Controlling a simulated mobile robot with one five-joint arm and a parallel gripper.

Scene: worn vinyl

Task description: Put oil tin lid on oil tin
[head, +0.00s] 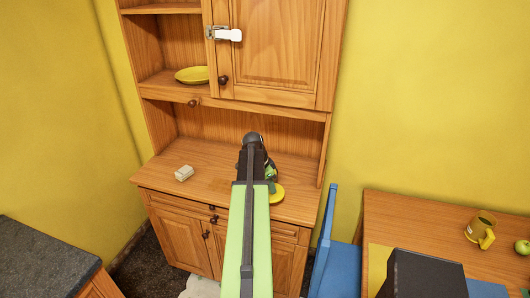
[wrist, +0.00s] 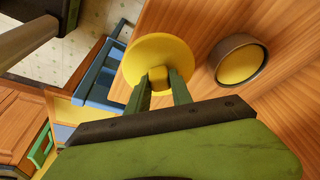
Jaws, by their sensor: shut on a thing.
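The oil tin lid is a flat yellow disc (wrist: 150,52) with a small squarish knob, seen in the wrist view. My gripper (wrist: 158,82) is shut on that knob with its two green fingers. The lid also shows in the head view (head: 278,194), to the right of my arm over the cabinet counter. A round, dark-rimmed thing with a yellow inside, which looks like the oil tin (wrist: 238,64), stands on the wood to the right of the lid in the wrist view. The two appear apart. In the head view my arm hides most of that spot.
A small pale block (head: 184,173) lies on the counter (head: 165,160), left of my arm. A yellow plate (head: 192,75) sits on the shelf above. A blue chair (head: 337,265) and a table with a yellow mug (head: 481,228) and green apple (head: 522,247) are at right.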

